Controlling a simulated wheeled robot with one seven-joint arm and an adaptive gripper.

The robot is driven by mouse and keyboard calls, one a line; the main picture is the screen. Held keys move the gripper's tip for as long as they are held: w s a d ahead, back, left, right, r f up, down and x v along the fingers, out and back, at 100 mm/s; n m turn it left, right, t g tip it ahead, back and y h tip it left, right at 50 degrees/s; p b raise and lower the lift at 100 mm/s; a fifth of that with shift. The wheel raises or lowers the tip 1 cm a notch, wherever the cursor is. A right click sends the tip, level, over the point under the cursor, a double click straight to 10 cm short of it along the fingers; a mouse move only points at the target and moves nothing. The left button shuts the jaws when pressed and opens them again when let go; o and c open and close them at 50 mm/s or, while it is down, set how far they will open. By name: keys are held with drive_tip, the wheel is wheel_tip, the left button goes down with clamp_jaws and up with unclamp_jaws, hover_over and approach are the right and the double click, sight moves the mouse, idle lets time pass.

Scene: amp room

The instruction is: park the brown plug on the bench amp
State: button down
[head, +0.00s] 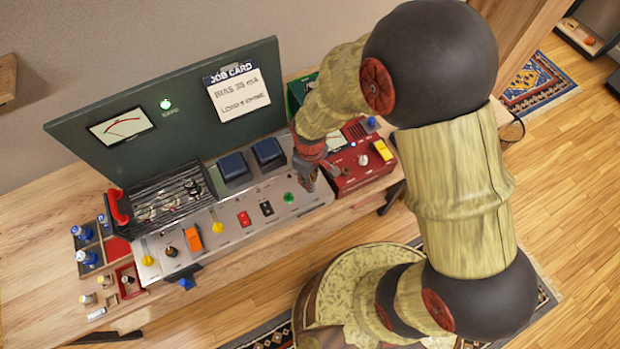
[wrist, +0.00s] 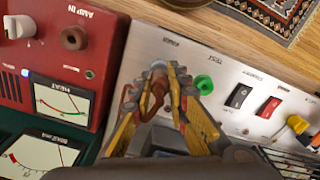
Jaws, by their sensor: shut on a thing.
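My gripper (wrist: 166,80) is shut on the brown plug (wrist: 155,92), seen in the wrist view as a brown piece between the yellow fingers. The fingertips are over the grey sloping front panel of the bench amp (wrist: 140,52), left of a green knob (wrist: 204,84). A pale round fitting lies at the fingertips; I cannot tell whether the plug is touching it or inside it. In the head view my gripper (head: 307,172) is at the right end of the amp panel (head: 225,232), and the plug is hidden there.
A red box (head: 345,178) stands right of the amp; the wrist view shows a round brown fitting (wrist: 73,38) on it. A black switch (wrist: 237,96) and a red switch (wrist: 268,107) sit beyond the green knob. A parts tray (head: 108,252) is at the left.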

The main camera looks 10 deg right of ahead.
drive_tip(key=shift+f+b, duration=0.3)
drive_tip(key=shift+f, duration=0.25)
drive_tip(key=c, duration=1.7)
unclamp_jaws()
drive_tip(key=shift+o, duration=0.2)
wheel_tip(320, 180, up, 12)
drive_tip(key=shift+r, duration=0.1)
drive_tip(key=s+d+r+m+t, duration=0.2)
drive_tip(key=s+d+r+m, duration=0.2)
drive_tip(key=r, duration=0.6)
drive_tip(key=s+d+r+m+t+b, duration=0.1)
drive_tip(key=s+d+r+m+t, duration=0.2)
drive_tip(key=s+d+r, duration=0.4)
wheel_tip(320, 180, up, 4)
drive_tip(key=shift+d+r+m+t, duration=0.1)
drive_tip(key=shift+d+m+t, duration=0.25)
drive_tip(key=shift+m, duration=0.15)
